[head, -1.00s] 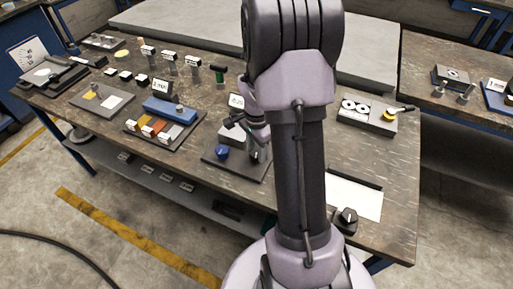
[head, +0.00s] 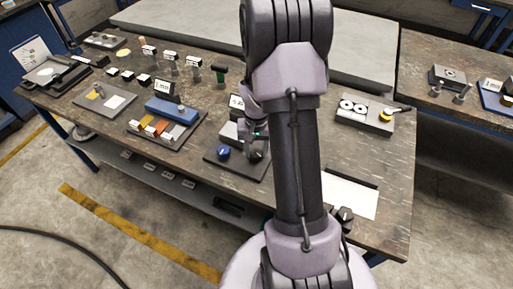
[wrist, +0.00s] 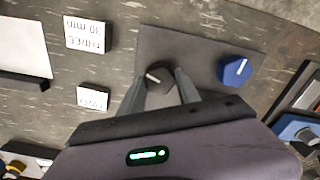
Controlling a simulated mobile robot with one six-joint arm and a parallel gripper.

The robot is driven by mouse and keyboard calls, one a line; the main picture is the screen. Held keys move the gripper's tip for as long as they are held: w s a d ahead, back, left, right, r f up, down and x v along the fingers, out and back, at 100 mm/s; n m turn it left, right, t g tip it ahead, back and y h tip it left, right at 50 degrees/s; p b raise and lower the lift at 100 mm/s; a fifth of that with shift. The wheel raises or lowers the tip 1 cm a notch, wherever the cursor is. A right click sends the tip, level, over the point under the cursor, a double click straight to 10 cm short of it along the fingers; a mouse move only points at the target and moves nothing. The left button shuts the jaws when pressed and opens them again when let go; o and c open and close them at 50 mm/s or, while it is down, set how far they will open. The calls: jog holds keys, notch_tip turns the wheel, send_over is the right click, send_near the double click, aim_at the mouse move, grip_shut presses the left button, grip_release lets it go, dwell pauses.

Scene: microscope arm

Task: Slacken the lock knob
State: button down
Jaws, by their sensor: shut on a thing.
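A dark round knob (wrist: 157,75) with a pale pointer line stands on a dark grey plate (wrist: 195,45) in the wrist view. My gripper (wrist: 161,84) is shut on this dark knob, with one finger on each side of it. A blue knob (wrist: 235,70) with a white line sits to the right on the same plate, apart from my fingers. In the head view the plate (head: 232,170) lies near the bench's front edge, with the blue knob (head: 223,152) left of my gripper (head: 258,152). My arm hides part of the plate there, and the gripped knob is hard to make out.
Label cards (wrist: 88,35) stand left of the plate in the wrist view. In the head view, a blue block on a tray (head: 170,110) lies to the left. A white sheet (head: 350,195) and another black knob (head: 343,215) are right of my arm. A device with a yellow knob (head: 385,115) stands behind them.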

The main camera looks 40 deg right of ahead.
aim_at(257, 152)
jog(key=shift+n, duration=0.8)
jog(key=shift+n+p, duration=0.3)
jog(key=c, duration=0.8)
grip_release()
jog(key=shift+c, duration=0.2)
notch_tip(257, 152, up, 18)
jog(key=p, duration=0.6)
jog(key=shift+f, duration=0.25)
